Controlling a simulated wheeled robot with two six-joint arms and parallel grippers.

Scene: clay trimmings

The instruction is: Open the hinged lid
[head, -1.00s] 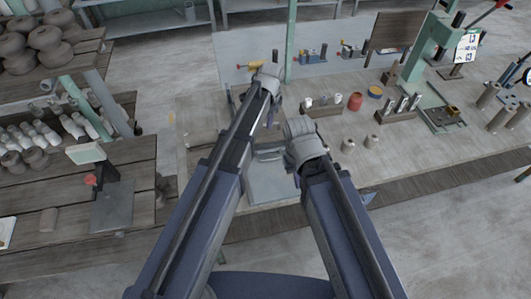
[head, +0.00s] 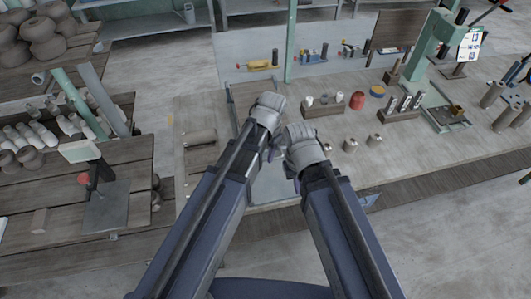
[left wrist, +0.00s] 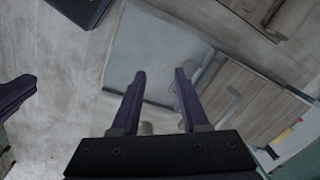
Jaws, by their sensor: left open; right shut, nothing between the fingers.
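A wood-coloured panel with a grey rim and a small handle (left wrist: 238,98) lies right of my left fingers in the left wrist view. It looks like the hinged lid, but its angle is unclear. In the head view a grey-edged wooden frame (head: 248,86) shows behind my wrists, mostly hidden. A pale grey flat plate (left wrist: 155,60) lies beside the panel. My left gripper (left wrist: 160,92) is open and empty, its fingers over the plate and panel edge. My right gripper (head: 296,172) is shut and empty close by, its fingertips mostly hidden by its wrist.
On the bench, a rack of small cylinders (head: 322,107), a red pot (head: 357,100) and several tools stand to the right. A green press (head: 440,60) is further right. A wooden table (head: 60,190) with pottery stands left. A yellow tool (head: 262,65) lies behind.

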